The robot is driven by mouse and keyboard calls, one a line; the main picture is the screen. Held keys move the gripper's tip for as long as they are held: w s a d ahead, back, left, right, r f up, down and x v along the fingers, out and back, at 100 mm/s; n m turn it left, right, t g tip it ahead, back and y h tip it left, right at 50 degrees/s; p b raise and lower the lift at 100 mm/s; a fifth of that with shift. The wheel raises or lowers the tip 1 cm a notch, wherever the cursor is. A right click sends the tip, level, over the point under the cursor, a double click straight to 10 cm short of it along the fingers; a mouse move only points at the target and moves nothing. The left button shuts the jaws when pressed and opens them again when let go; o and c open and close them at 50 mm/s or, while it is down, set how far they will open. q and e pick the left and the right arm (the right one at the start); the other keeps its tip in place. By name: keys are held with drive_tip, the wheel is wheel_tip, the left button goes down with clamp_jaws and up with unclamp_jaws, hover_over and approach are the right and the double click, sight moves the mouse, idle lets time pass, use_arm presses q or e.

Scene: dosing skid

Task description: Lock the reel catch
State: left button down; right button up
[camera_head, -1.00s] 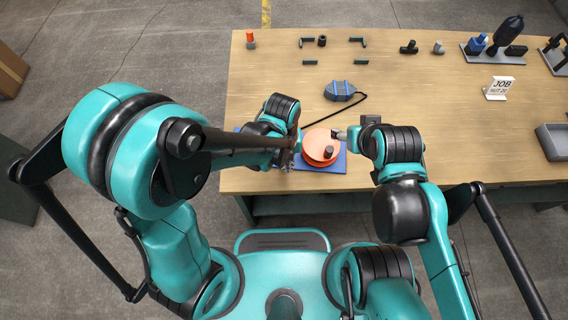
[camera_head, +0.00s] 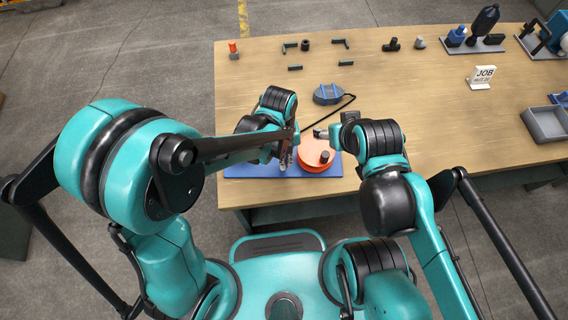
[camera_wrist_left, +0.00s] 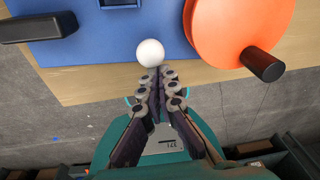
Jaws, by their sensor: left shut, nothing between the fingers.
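The orange reel (camera_head: 312,165) with a dark crank knob (camera_head: 325,155) sits on a blue base plate (camera_head: 240,171) near the table's front edge. In the left wrist view the reel (camera_wrist_left: 235,25) is at the upper right. A white ball knob (camera_wrist_left: 150,53) stands beside it, over the plate's near edge; I cannot tell for sure that it is the catch. My left gripper (camera_wrist_left: 159,76) is shut and empty, its fingertips just below the ball in the picture. In the head view my left gripper (camera_head: 285,160) is left of the reel. My right gripper (camera_head: 318,133) is at the reel's far side; its fingers are unclear.
A grey-blue block (camera_head: 327,94) with a black cord or rod lies behind the reel. The table's middle right is clear.

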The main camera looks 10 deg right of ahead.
use_arm(q)
drive_tip(key=shift+w+d+f, duration=0.1)
drive_tip(key=shift+w, duration=1.05)
use_arm(e)
drive_tip(key=shift+f, duration=0.2)
use_arm(q)
drive_tip(key=shift+w, duration=0.1)
